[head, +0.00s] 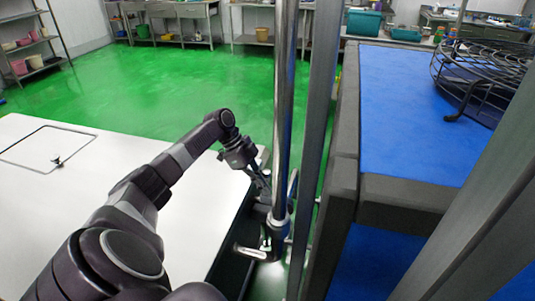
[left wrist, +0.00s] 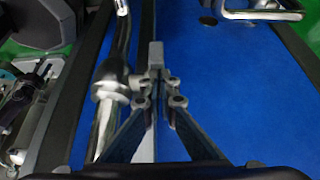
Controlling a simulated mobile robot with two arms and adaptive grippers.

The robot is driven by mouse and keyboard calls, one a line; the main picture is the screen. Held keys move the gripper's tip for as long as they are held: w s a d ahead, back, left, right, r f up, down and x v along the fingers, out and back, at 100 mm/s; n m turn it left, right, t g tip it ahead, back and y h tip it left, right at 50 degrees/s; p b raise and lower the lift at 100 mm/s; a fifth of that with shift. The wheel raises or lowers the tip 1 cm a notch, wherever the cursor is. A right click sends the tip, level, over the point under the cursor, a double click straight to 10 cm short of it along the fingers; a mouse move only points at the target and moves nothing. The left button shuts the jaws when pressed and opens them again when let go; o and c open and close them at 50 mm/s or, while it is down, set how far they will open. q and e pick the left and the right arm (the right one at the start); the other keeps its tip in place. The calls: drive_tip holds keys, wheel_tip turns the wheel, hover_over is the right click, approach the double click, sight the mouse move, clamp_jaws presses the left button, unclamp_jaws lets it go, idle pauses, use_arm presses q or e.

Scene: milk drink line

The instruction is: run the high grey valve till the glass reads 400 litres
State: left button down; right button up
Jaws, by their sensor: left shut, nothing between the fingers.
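A shiny vertical pipe (head: 284,110) runs down the middle of the head view. Low on it is a grey metal fitting with a lever (head: 250,253), which may be a valve; I cannot tell whether it is the high grey one. My left gripper (head: 264,190) is shut and empty, close beside the pipe just above that fitting. In the left wrist view the shut fingers (left wrist: 157,78) are just right of the pipe's fitting (left wrist: 110,85); whether they touch it is unclear. I cannot make out a glass or a litre reading. My right gripper is out of view.
A white top with a square hatch (head: 45,148) lies on the left. A grey upright post (head: 320,110) stands right of the pipe. Beyond it is a blue surface with dark edges (head: 400,120), bearing a black wire rack (head: 480,75). Open green floor (head: 180,85) lies behind.

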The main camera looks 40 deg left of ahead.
use_arm(q)
drive_tip(key=shift+s+a+f+b, duration=0.15)
drive_tip(key=shift+a+f+b, duration=0.2)
drive_tip(key=shift+f, duration=0.15)
idle(0.4)
drive_tip(key=v, duration=1.2)
